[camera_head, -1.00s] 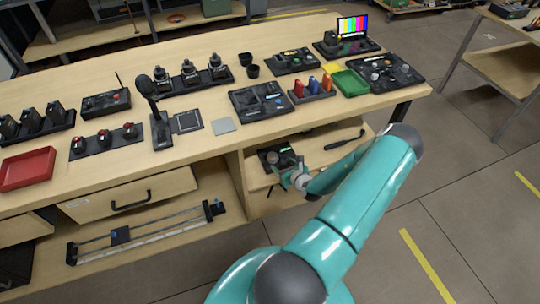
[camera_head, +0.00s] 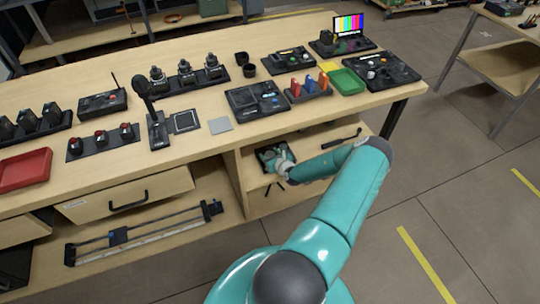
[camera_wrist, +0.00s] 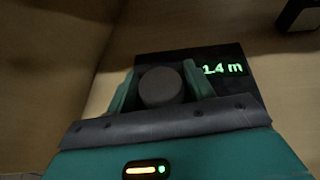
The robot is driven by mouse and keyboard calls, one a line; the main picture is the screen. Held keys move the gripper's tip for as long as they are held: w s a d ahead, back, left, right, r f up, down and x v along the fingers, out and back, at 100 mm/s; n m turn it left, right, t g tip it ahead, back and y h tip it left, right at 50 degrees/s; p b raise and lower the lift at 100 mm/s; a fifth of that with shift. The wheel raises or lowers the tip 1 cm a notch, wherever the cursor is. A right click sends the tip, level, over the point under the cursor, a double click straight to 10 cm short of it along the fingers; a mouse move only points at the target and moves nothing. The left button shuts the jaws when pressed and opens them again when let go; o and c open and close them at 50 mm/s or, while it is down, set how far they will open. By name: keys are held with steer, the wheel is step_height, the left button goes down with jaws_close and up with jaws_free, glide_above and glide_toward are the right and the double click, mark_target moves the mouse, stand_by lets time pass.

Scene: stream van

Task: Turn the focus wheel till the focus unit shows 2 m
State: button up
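The focus unit (camera_head: 268,158) is a dark box on the shelf under the bench, partly covered by my gripper (camera_head: 283,165) in the head view. In the wrist view its lit green display (camera_wrist: 224,69) seems to read 1.4 m, with the first digit partly hidden at a finger. The focus wheel (camera_wrist: 160,87) is a round dark grey knob left of the display. My gripper (camera_wrist: 160,80) has one green finger on each side of the wheel. The fingers stand close to its sides; I cannot tell whether they press on it.
The benchtop (camera_head: 222,148) overhangs the shelf. A dark handled tool (camera_head: 342,138) lies on the shelf to the right. A wooden panel (camera_wrist: 55,55) stands at the left in the wrist view.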

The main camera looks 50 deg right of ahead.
steer(key=c, duration=0.6)
steer(key=shift+w, duration=0.1)
steer(key=shift+a+m+h, duration=0.1)
steer(key=shift+m+h, duration=0.2)
steer(key=shift+h, duration=0.1)
steer(key=shift+m+g+h, duration=0.3)
steer(key=shift+m+h, duration=0.1)
steer(key=o, duration=1)
